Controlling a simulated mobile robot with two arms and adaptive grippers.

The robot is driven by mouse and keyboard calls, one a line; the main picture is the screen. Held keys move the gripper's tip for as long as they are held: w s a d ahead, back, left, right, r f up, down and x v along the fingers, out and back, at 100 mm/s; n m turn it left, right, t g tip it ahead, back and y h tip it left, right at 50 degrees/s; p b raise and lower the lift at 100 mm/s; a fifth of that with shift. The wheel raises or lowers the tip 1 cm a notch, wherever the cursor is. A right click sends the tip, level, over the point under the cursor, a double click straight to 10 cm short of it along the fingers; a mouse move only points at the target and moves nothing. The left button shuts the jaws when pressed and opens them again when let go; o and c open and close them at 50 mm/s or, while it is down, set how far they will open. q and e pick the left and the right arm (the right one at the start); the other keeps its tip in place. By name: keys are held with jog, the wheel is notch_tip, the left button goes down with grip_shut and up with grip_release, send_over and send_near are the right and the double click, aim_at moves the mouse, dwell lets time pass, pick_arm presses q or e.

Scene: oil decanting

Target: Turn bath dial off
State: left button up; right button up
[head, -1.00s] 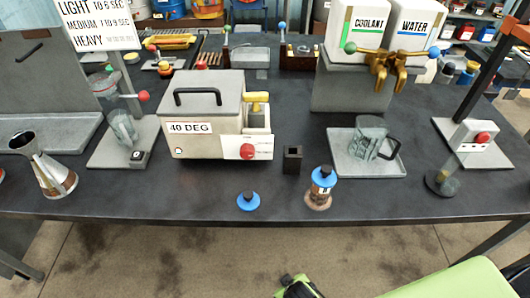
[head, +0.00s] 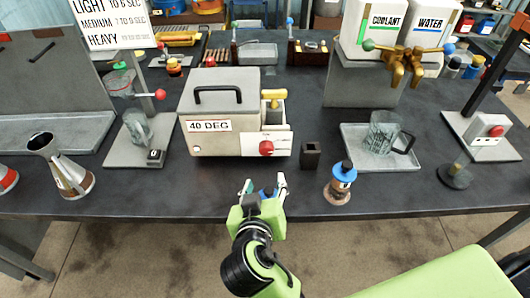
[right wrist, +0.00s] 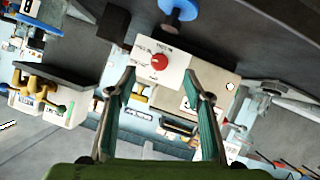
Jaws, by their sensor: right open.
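The bath (head: 222,112) is a pale box with a grey lid, a black handle and a "40 DEG" label, standing mid-table in the head view. Its red dial (head: 266,148) sits on a white panel at the front right; the dial also shows in the right wrist view (right wrist: 159,62), beyond and between the fingers. My right gripper (head: 264,184) is open in front of the bath at the table's front edge, apart from the dial. It also shows in the right wrist view (right wrist: 162,100) with nothing between its fingers. My left gripper is not in view.
A blue cap (right wrist: 178,12) lies near the table's front, mostly hidden by my right gripper in the head view. A small black block (head: 310,155) and a blue-topped bottle (head: 341,183) stand right of the dial.

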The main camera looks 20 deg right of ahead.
aim_at(266, 152)
jog(key=shift+t, duration=0.5)
jog(key=p+x, duration=0.1)
jog(key=x, duration=0.3)
jog(key=r+p+x, duration=0.1)
jog(key=x, duration=0.3)
jog(key=w+r+p+x, duration=0.1)
jog(key=x, duration=0.3)
jog(key=shift+a, duration=0.2)
jog(key=shift+w+d+f+p, duration=0.25)
jog(key=shift+w+f+p, duration=0.15)
jog(key=shift+w, duration=0.15)
jog(key=c, duration=1.1)
